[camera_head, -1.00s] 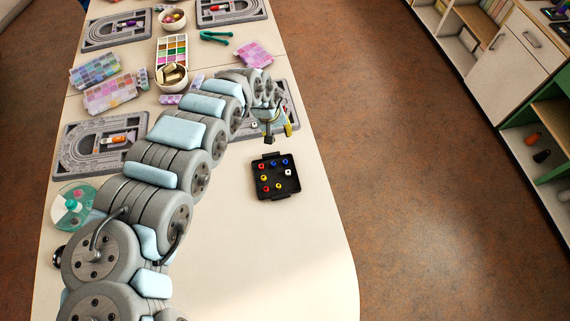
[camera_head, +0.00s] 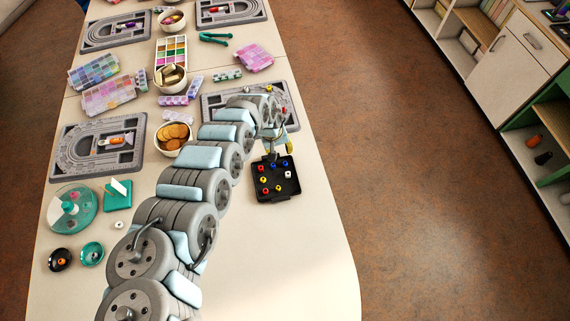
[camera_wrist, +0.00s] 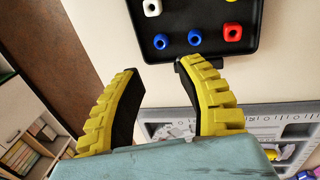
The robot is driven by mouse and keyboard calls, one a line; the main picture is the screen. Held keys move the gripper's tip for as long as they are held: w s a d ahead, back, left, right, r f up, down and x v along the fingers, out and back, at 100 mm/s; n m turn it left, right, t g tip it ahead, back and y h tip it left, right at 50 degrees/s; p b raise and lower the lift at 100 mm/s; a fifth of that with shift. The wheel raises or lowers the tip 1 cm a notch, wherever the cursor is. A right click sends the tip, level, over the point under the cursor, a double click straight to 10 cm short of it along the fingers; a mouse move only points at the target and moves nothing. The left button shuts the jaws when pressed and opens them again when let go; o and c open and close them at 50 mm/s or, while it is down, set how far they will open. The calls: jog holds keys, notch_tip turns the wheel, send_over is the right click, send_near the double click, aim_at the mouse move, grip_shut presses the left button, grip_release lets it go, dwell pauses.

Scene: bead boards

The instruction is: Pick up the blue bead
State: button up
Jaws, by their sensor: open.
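A black tray (camera_head: 291,191) holds small red, blue, yellow and white beads. In the wrist view, two blue beads stand apart in the tray (camera_wrist: 182,20): one blue bead (camera_wrist: 160,41) on the left and another blue bead (camera_wrist: 194,38) beside it, with a red bead (camera_wrist: 232,32) to its right. My gripper (camera_head: 279,152) is at the tray's far edge in the head view. In the wrist view my gripper (camera_wrist: 160,70) is open and empty, its yellow-backed fingers spread short of the blue beads. The right finger's tip is close to the tray's rim handle.
A grey bead board (camera_head: 211,112) lies behind my gripper. A bowl of round orange-brown pieces (camera_head: 174,135) and a teal round dish (camera_head: 88,212) stand left of my arm. The table right of and in front of the tray is clear.

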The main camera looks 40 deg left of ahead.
aim_at(284, 162)
jog(key=f, duration=0.2)
jog(key=shift+w+d+f+b, duration=0.15)
jog(key=shift+w+f+b, duration=0.15)
jog(key=shift+d+f+b, duration=0.2)
jog(key=shift+f+b, duration=0.45)
jog(key=shift+f, duration=0.85)
jog(key=shift+d+f+b, duration=0.2)
jog(key=shift+f+b, duration=0.4)
jog(key=shift+f, duration=0.85)
jog(key=shift+w, duration=0.1)
jog(key=shift+c, duration=0.3)
jog(key=c, duration=0.5)
